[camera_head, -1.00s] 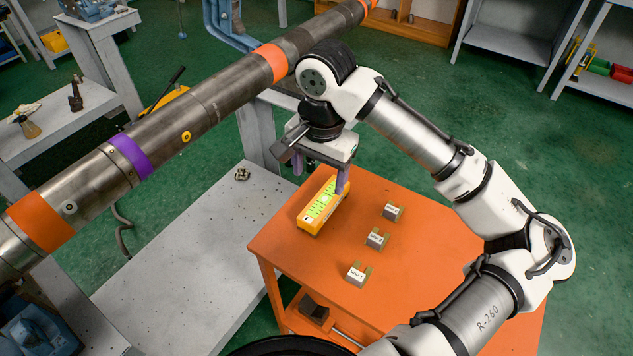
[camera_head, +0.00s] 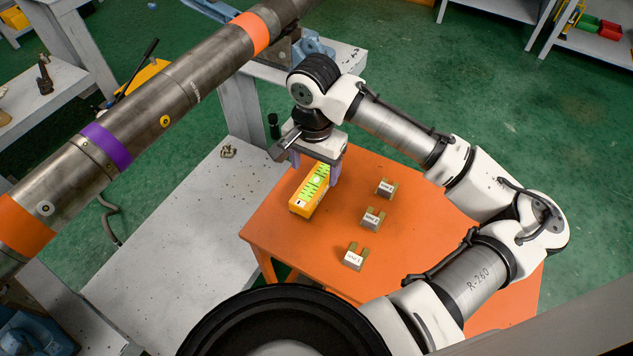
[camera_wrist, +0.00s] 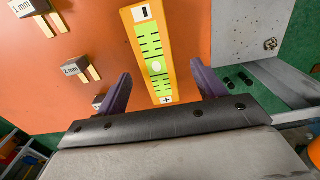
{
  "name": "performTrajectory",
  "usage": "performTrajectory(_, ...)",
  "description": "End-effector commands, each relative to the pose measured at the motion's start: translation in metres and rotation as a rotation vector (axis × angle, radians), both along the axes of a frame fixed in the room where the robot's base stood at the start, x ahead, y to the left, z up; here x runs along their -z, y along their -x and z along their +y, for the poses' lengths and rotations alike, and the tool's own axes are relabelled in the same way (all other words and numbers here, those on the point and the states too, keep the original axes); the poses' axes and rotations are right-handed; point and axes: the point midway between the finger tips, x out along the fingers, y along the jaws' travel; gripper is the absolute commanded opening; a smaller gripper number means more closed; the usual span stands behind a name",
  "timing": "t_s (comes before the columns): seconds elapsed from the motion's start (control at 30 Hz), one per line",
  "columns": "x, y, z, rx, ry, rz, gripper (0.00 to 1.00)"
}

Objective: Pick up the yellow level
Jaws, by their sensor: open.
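The yellow level (camera_head: 311,190), with a green scale face marked with a plus and a minus, lies on the orange table (camera_head: 265,228) near its left edge. In the wrist view the level (camera_wrist: 148,45) runs away from my gripper (camera_wrist: 162,86), its plus end between the two purple fingers. My gripper (camera_head: 316,165) is open, with one finger on each side of the level and visible gaps to both. In the head view the gripper stands over the far end of the level and hides part of it. I cannot tell the exact height of the fingertips.
Several small labelled blocks with brass-coloured prongs, such as the nearest one (camera_head: 353,257), stand in a row right of the level. A grey bench (camera_head: 180,240) lies left of the table. A large steel pipe (camera_head: 150,125) with coloured bands crosses the upper left.

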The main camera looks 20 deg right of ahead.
Motion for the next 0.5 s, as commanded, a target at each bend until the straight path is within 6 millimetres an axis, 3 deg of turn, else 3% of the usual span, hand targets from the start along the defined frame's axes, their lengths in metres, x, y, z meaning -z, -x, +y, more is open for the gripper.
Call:
performTrajectory(0.3, 0.041, 0.004, -0.004, 0.000, 0.000, 0.001, 0.69)
performTrajectory(0.5, 0.049, 0.004, -0.004, -0.001, -0.001, -0.001, 0.69)
